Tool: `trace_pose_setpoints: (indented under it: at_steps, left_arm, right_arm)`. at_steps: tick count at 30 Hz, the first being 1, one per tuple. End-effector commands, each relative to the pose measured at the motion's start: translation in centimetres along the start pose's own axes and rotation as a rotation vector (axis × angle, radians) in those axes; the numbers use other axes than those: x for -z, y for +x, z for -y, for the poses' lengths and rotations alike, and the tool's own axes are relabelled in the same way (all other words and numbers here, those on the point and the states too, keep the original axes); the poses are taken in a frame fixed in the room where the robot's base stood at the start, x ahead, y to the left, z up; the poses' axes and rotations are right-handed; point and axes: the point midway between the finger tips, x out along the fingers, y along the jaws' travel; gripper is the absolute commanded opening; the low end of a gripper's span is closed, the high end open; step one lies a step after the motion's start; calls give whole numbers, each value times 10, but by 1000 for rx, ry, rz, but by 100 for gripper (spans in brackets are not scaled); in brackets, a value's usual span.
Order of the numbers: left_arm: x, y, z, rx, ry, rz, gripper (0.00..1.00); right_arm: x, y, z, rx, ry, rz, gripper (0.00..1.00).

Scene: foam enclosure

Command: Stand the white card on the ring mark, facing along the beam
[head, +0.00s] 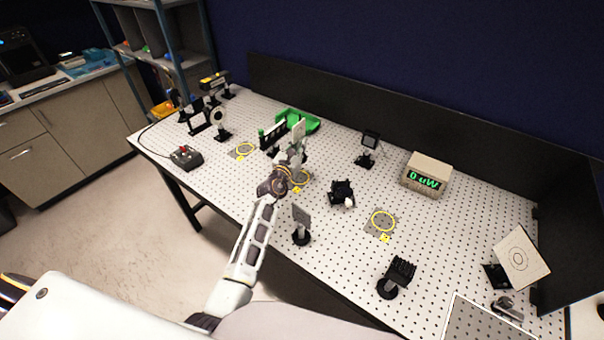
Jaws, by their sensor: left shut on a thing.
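My left gripper (295,152) reaches in over the middle of the perforated table. It is shut on the white card (299,129), a small pale plate that stands up above the fingers. The card's lower part is hidden by the gripper. A yellow ring mark (305,181) lies just below and behind the gripper in the picture, partly covered by my arm. I cannot tell whether the card touches the table. My right gripper is not in view.
A green tray (303,119) and black holder (272,138) stand behind the gripper. A dark plate on a post (302,222) stands in front. Black mounts (342,193) (369,146), a meter reading "0 uW" (427,174) and a ringed screen (521,258) are to the right.

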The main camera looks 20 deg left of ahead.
Motion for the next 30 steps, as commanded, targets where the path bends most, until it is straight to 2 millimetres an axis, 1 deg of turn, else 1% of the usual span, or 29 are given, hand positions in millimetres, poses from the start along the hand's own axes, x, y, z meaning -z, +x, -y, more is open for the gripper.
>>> trace_pose_setpoints:
  at_steps: [12, 16, 30]
  left_arm:
    - [-1, 0, 0, -1, 0, 2, 0]
    - [2, 0, 0, -1, 0, 2, 0]
    - [32, 0, 0, -1, 0, 2, 0]
  right_arm:
    - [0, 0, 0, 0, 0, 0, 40]
    - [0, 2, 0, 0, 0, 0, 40]
    - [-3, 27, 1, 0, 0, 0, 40]
